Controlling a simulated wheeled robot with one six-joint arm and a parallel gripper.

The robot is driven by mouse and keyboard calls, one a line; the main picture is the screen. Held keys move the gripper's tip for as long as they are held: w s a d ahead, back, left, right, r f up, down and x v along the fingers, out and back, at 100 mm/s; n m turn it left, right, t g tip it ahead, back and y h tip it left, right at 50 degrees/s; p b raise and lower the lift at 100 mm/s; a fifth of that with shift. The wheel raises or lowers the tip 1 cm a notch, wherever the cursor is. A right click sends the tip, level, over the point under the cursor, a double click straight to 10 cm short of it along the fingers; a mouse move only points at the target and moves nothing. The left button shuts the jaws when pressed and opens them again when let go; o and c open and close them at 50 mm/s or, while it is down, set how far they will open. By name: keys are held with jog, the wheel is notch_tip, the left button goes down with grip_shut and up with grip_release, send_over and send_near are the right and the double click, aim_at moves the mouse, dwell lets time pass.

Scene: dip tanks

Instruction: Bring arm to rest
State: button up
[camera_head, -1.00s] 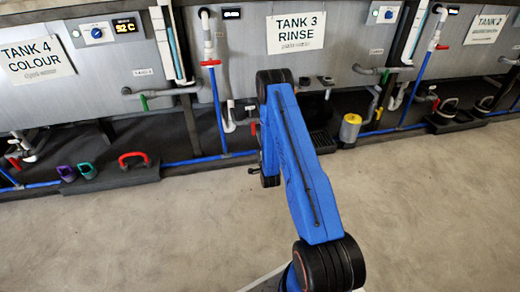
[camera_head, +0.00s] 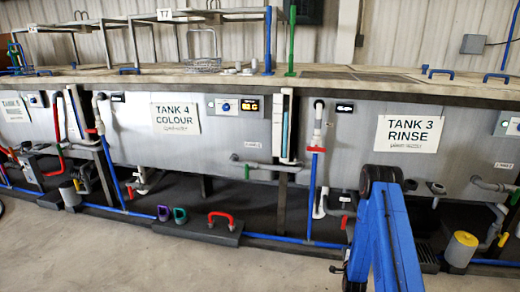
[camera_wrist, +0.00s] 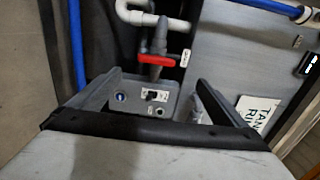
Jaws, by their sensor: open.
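My blue arm (camera_head: 385,235) rises from the bottom of the head view, right of the middle, in front of the tank marked TANK 3 RINSE (camera_head: 418,110). Its black upper joint stands against the tank's lower front. My gripper is hidden in the head view. In the wrist view my gripper (camera_wrist: 158,82) has its two dark fingers spread wide apart, with nothing held between them. Beyond the fingers are a grey box (camera_wrist: 135,98) with a blue button and a black switch, and a red valve handle (camera_wrist: 155,60). Whether the fingers touch the box cannot be told.
The tank marked TANK 4 COLOUR (camera_head: 185,135) is to the left. A yellow-topped canister (camera_head: 461,250) stands low at the right. The floor (camera_head: 150,265) in front is clear.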

jog(key=w+a+r+n+g+y, duration=0.1)
jog(key=w+a+r+n+g, duration=0.15)
jog(key=r, duration=0.85)
jog(key=s+a+r+n+g+y, duration=0.1)
jog(key=s+a+r+n, duration=0.2)
jog(key=r, duration=0.4)
jog(key=s+a+r+n+g+y, duration=0.1)
jog(key=s+a+r+n, duration=0.15)
jog(key=r, duration=0.55)
jog(key=s+a+r+n+g, duration=0.1)
jog(key=s+a+r+n, duration=0.2)
jog(key=r, duration=0.4)
jog(key=s+a+r+n+g+y, duration=0.1)
jog(key=s+a+r, duration=0.15)
jog(key=s, duration=0.25)
jog(key=s+a+r+n+g, duration=0.1)
jog(key=s+a+r, duration=0.1)
jog(key=s+r, duration=0.3)
jog(key=s+a+r+n+g, duration=0.1)
jog(key=s+a+n, duration=0.1)
jog(key=s, duration=1)
jog(key=s+a+r+n+g, duration=0.2)
jog(key=s+n, duration=0.1)
jog(key=s, duration=0.9)
jog(key=s+a+r+n+g+y, duration=0.1)
jog(key=s+a+n+g, duration=0.1)
jog(key=s, duration=1)
jog(key=shift+s+a+r+n, duration=0.15)
jog(key=shift+s+n, duration=0.05)
jog(key=shift+n, duration=0.3)
